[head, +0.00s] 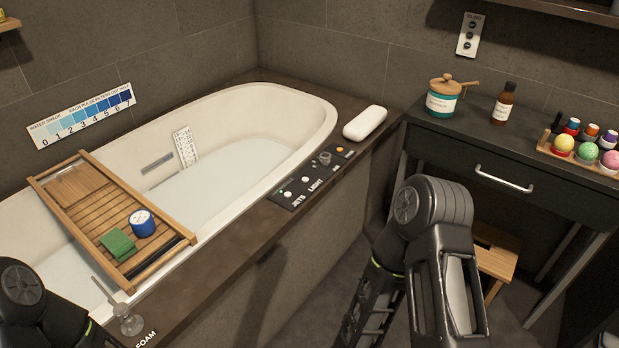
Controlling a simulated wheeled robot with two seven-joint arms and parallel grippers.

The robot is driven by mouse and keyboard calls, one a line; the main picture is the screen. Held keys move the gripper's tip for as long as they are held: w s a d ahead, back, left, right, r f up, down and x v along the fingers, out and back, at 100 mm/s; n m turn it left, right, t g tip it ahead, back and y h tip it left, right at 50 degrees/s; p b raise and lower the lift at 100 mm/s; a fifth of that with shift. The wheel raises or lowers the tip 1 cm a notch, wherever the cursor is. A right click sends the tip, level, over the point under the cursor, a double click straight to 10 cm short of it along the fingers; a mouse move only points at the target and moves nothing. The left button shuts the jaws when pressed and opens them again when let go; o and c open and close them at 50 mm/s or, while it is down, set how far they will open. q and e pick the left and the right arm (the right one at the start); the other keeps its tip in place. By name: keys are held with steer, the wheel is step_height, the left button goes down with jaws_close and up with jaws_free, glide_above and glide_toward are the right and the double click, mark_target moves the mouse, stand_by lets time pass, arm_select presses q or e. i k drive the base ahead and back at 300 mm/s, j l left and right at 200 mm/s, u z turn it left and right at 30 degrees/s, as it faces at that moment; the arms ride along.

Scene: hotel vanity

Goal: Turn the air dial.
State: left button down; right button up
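A dark control panel (311,178) is set in the tub's deck near its front edge. It has a grey round knob (325,158) standing up at its far end, small lit buttons, and the words JETS and LIGHT. No label reading AIR is legible, so I cannot confirm that this knob is the air dial. Nothing of mine touches the knob. My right arm is in the lower middle right, in front of the tub, and my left arm is at the lower left corner. Both run out of the bottom of the head view, and neither gripper's fingers show.
A wooden bath tray (75,198) with a green cloth (118,244) and a blue tin (142,223) spans the tub (318,119). A white pillow (365,123) lies beyond the panel. A metal lever (128,321) stands near FOAM. The dark vanity (466,145) is right.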

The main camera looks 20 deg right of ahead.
mark_target(325, 159)
steer(key=z, duration=1.8)
steer(key=i+j, duration=0.2)
steer(key=i, duration=0.15)
steer(key=i+j, duration=0.25)
steer(key=i, duration=0.05)
